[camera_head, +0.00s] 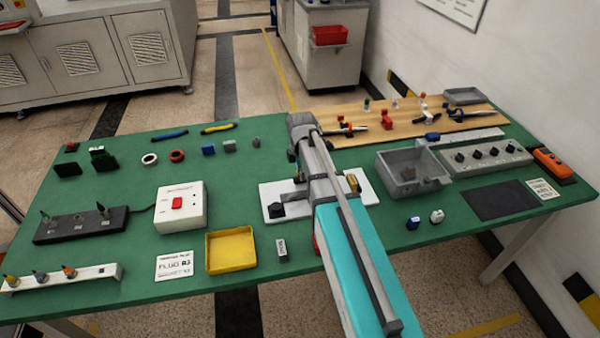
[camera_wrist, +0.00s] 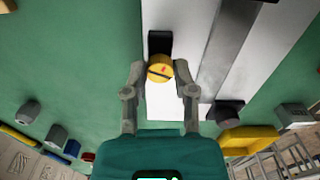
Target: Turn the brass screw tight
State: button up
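The brass screw (camera_wrist: 160,69) shows in the wrist view as a round yellow head with a dark slot line and a small red mark. It sits in front of a black block (camera_wrist: 160,41) over a white plate (camera_wrist: 168,112). My gripper (camera_wrist: 161,76) has one finger on each side of the screw head, with narrow gaps visible, so it looks open around it. The white plate (camera_head: 268,193) shows on both sides of the arm.
On the plate, a black block (camera_head: 276,210) stands left of my arm and a brass-coloured piece (camera_head: 352,182) right of it. A yellow tray (camera_head: 230,251) and a white switch box (camera_head: 181,207) lie left. A grey bin (camera_head: 386,181) stands right.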

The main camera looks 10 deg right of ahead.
grip_shut()
jog(key=shift+a, duration=0.15)
